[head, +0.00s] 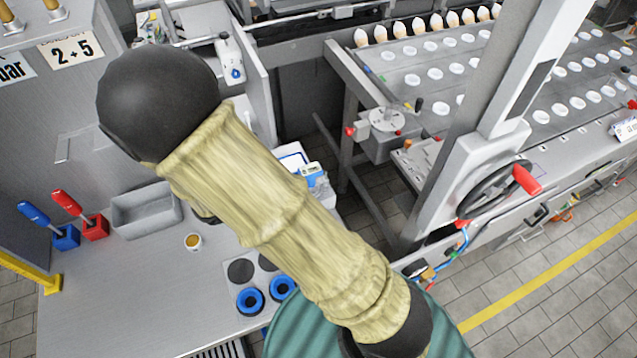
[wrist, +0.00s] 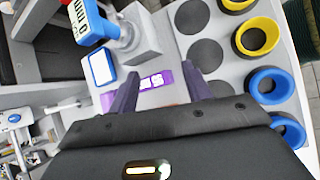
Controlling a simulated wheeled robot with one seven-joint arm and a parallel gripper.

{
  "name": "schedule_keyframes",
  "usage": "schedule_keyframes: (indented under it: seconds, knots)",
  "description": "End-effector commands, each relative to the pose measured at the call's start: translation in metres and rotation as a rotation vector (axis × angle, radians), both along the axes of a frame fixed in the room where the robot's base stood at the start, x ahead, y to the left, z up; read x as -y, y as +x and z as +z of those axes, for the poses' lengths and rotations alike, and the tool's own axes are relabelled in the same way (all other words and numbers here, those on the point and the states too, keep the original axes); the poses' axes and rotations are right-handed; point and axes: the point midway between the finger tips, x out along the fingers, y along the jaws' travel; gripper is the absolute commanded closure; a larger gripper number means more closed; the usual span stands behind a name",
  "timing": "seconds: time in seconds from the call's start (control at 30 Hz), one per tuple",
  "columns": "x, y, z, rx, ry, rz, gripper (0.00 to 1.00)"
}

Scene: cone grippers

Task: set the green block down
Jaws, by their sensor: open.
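I see no green block in either view. My gripper (wrist: 162,74) is open in the wrist view, its two dark purple fingers apart. Nothing is visibly held between them; a flat purple-and-white label (wrist: 151,82) shows on the pale surface beyond. In the head view my sleeved arm crosses the middle and hides the gripper and part of the worktop.
Blue rings (wrist: 268,85) and yellow rings (wrist: 257,37) stand beside dark round discs (wrist: 205,55). A device with a display (wrist: 88,20) is near a grey block (wrist: 146,35).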

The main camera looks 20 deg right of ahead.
Motion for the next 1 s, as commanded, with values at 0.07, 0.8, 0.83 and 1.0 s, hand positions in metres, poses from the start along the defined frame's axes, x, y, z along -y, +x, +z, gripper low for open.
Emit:
schedule_keyframes:
  seconds: [0.07, 0.8, 0.83, 1.0]
  knots:
    - [0.016, -0.008, 0.012, 0.021, 0.104, -0.168, 0.51]
    - [0.083, -0.041, 0.114, 0.45, 0.818, -1.294, 0.51]
    - [0.084, -0.041, 0.115, 0.452, 0.821, -1.298, 0.51]
    - [0.083, -0.04, 0.115, 0.451, 0.821, -1.298, 0.51]
